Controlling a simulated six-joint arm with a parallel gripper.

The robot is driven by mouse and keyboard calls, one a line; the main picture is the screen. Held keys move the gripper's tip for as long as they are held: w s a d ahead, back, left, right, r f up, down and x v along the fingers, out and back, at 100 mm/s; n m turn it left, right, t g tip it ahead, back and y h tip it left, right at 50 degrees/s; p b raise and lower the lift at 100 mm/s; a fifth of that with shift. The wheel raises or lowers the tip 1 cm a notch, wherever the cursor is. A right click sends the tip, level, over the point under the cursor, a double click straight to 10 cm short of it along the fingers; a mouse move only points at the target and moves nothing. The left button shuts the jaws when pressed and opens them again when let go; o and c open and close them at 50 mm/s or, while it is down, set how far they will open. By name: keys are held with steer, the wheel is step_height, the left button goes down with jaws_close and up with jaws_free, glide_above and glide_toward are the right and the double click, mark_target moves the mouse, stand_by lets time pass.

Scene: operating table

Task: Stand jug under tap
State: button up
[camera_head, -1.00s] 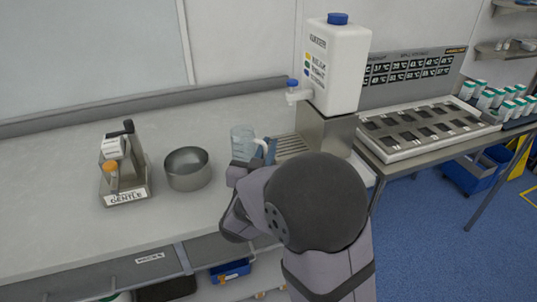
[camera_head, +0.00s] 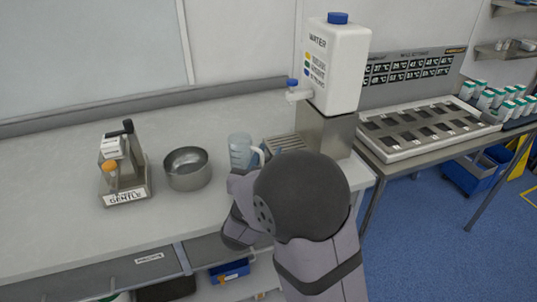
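The clear bluish jug (camera_head: 241,152) stands upright, as far as I can see, on the bench to the left of the water dispenser. Its handle is on its right side. The white tap (camera_head: 297,93) with a blue top sticks out to the left from the water container (camera_head: 336,65). Below the tap is a slatted drip tray (camera_head: 284,143), partly covered by my arm. The jug is left of the tray and not under the tap. My arm hides my gripper's fingers, just in front of the jug; I cannot tell whether they touch it.
A round metal bowl (camera_head: 187,170) stands left of the jug. Farther left is a small device (camera_head: 122,172) with a label reading "GENTLE". A white rack with dark slots (camera_head: 428,128) is on the table to the right. The bench's back left is clear.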

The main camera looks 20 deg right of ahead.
steer(key=b+v, duration=0.2)
steer(key=v, duration=0.6)
steer(key=shift+a+f, duration=0.1)
steer(key=shift+f, duration=0.05)
steer(key=b+v, duration=0.3)
steer(key=b, duration=0.2)
steer(key=shift+s+a, duration=0.15)
steer(key=shift+s, duration=0.2)
steer(key=shift+r, duration=0.2)
steer(key=shift+c, duration=1.2)
steer(key=shift+r+p, duration=0.1)
steer(key=shift+p, duration=0.2)
